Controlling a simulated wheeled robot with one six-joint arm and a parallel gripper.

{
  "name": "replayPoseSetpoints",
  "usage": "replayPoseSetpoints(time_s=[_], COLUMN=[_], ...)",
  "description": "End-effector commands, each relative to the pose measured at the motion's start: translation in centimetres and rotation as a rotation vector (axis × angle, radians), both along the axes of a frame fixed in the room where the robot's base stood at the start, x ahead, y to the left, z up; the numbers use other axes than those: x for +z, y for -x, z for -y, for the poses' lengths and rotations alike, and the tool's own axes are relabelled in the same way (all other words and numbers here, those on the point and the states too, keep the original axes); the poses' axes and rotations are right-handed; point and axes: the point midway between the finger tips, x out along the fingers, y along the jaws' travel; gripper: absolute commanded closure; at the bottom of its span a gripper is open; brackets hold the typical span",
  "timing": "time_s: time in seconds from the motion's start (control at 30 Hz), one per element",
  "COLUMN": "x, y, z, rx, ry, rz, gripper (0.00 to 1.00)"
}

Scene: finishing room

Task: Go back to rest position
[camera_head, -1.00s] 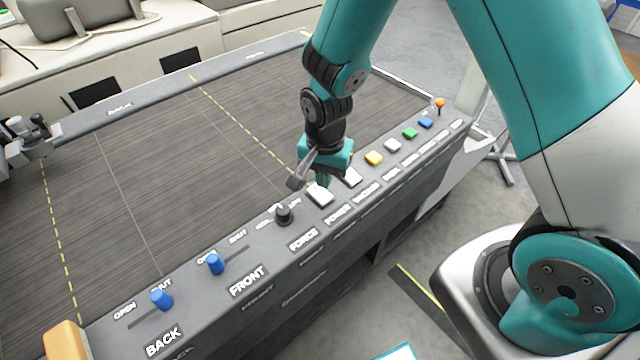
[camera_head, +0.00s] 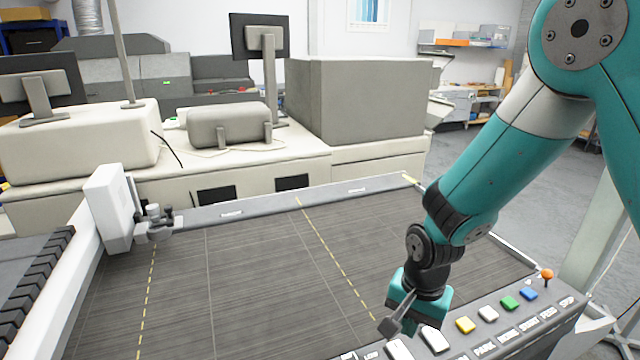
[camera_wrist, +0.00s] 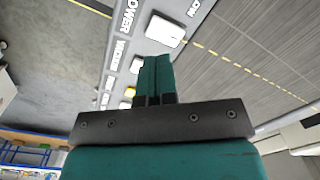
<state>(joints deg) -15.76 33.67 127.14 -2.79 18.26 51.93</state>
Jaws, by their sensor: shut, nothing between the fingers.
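My gripper (camera_head: 412,315) is at the end of my teal arm, low over the near-right edge of the cutting table, by the control panel (camera_head: 530,318). In the wrist view its two teal fingers (camera_wrist: 154,78) are together with nothing between them. A white button (camera_wrist: 165,30) shows just beyond the fingertips. In the head view, white buttons (camera_head: 434,339) lie beside and below the gripper. The gripper hides part of the panel, and I cannot tell whether it touches it.
Yellow (camera_head: 465,324), green (camera_head: 509,303) and blue (camera_head: 528,293) buttons and an orange-topped joystick (camera_head: 547,275) line the panel. The dark table bed (camera_head: 255,265) is clear. A white cutting carriage (camera_head: 109,205) stands at left. A large grey box (camera_head: 360,100) stands behind.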

Motion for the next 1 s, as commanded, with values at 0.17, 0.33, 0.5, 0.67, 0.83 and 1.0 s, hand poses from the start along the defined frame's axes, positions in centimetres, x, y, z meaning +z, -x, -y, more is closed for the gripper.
replayPoseSetpoints(time_s=[0.17, 0.33, 0.5, 0.67, 0.83, 1.0], x=[6.4, 11.6, 14.2, 15.0, 15.2, 15.2], y=[3.7, 9.7, 14.9, 17.4, 17.8, 17.7], z=[-2.0, -3.2, -3.6, -3.5, -3.5, -3.5], rx=[0.335, 0.729, 1.042, 1.191, 1.218, 1.215], ry=[-0.121, -0.216, -0.26, -0.273, -0.274, -0.273], rz=[0.055, 0.135, 0.211, 0.247, 0.25, 0.251], gripper=[1.0, 1.0, 1.0, 1.0, 1.0, 1.0])
